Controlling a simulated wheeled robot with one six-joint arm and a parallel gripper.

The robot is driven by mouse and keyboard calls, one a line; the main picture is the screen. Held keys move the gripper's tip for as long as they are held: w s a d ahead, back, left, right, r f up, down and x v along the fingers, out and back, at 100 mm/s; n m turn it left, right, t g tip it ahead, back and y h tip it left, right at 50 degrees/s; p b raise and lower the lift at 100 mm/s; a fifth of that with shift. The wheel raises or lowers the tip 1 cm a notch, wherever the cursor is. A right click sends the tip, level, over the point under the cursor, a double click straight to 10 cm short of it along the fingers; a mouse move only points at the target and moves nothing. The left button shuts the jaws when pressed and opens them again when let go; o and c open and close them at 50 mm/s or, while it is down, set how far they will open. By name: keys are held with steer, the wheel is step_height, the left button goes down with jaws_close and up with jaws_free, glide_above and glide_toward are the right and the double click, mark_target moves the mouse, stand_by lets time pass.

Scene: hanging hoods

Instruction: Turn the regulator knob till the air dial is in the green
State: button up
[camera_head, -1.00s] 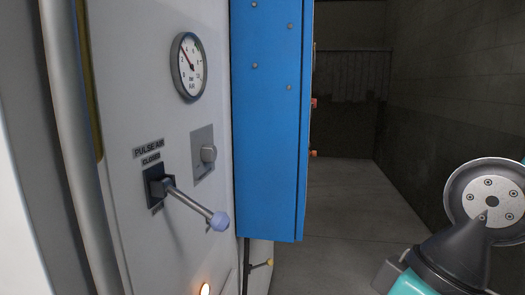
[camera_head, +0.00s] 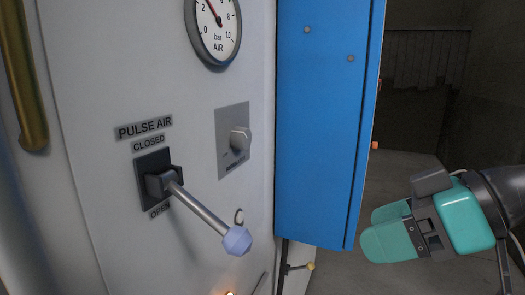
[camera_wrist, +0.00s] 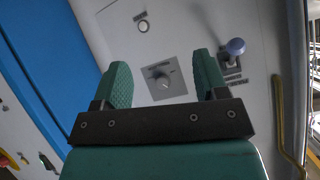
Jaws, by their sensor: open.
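The regulator knob (camera_head: 240,139) is a pale knob on a grey square plate on the light panel. The air dial (camera_head: 214,28) is above it, its top cut off; its red needle points up and left, near the 2 to 4 marks. No green band shows in the visible part. My gripper (camera_head: 372,228) is open and empty, right of the blue panel and apart from the knob. In the wrist view the knob (camera_wrist: 162,82) appears between my two teal fingers, beyond their tips.
The pulse air lever (camera_head: 200,207), with a blue ball end, sticks out left of and below the knob. A blue panel (camera_head: 325,120) stands between knob and gripper in the head view. A yellow-tipped small lever (camera_head: 310,266) is low. A brass-coloured rail (camera_head: 22,80) runs at left.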

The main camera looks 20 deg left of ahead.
mark_target(247, 141)
steer(key=w+a+r+n+t+y+b, duration=0.1)
steer(key=w+a+r+n+y, duration=0.3)
steer(key=w+r+y, duration=0.3)
steer(key=w+a+p, duration=0.1)
steer(key=a+p, duration=0.1)
steer(key=a, duration=0.3)
steer(key=w+a+p, duration=0.1)
steer(key=a+p, duration=0.2)
steer(key=a, duration=0.2)
steer(key=w+a+p, duration=0.1)
steer(key=a+p, duration=0.2)
steer(key=a, duration=0.2)
steer(key=shift+a+f, duration=0.3)
steer(key=shift+a, duration=0.1)
steer(key=shift+a+f, duration=0.15)
steer(key=shift+a, duration=0.45)
steer(key=c, duration=0.9)
